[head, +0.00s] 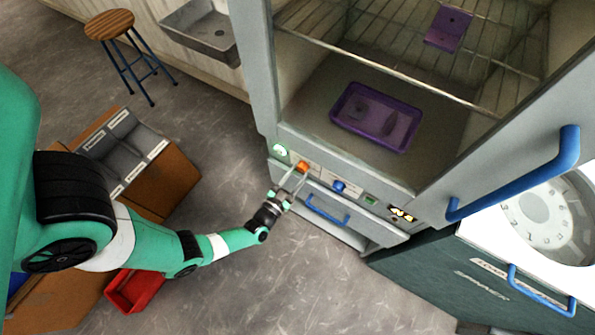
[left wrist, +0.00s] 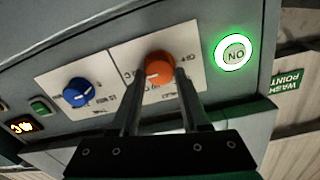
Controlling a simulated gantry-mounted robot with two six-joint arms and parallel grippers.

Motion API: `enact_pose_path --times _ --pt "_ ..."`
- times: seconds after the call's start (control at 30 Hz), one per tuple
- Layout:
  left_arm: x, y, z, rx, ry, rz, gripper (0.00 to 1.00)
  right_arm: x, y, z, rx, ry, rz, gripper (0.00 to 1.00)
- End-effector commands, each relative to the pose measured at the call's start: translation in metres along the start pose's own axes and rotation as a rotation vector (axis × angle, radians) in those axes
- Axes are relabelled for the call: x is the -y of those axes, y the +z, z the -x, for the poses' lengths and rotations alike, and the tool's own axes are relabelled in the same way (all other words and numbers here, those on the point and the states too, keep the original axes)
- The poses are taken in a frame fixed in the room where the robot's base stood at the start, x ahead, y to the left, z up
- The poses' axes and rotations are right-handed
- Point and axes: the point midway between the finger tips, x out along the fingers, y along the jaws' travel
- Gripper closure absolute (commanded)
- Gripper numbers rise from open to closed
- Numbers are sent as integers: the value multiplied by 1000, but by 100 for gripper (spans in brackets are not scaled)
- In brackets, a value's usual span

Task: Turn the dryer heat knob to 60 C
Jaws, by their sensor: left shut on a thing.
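The dryer's front panel has an orange knob (head: 303,166), also in the left wrist view (left wrist: 157,66), on a white label plate (left wrist: 125,62) with small markings too blurred to read fully. A white pointer mark shows on the knob's lower left in the left wrist view. My left gripper (head: 297,178) is at this knob, with its fingers (left wrist: 158,80) on either side and shut on it. A blue knob (head: 339,186) sits beside it, also in the left wrist view (left wrist: 77,92). My right gripper is not in view.
A green-lit ON button (left wrist: 233,52) is beside the orange knob. A lit display (head: 402,214) and a blue drawer handle (head: 327,212) are close by. The open dryer chamber holds a purple tray (head: 347,91). Open floor (head: 300,285) lies in front.

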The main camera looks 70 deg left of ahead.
Motion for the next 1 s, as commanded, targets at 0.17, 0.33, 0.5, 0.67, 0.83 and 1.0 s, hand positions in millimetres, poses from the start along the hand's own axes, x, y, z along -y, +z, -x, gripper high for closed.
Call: enact_pose_path --times 0.17,0.33,0.5,0.67,0.83,1.0 --pt "0 -1 0 -1 0 -44 100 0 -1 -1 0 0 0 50" --pt "0 -1 0 -1 0 -58 100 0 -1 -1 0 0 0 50" --pt "0 -1 0 -1 0 -59 100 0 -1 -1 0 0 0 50" --pt "0 -1 0 -1 0 -59 51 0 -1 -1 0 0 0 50" --pt "0 0 0 0 0 -58 24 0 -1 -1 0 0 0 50" --pt "0 0 0 1 0 -57 24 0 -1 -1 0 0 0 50"
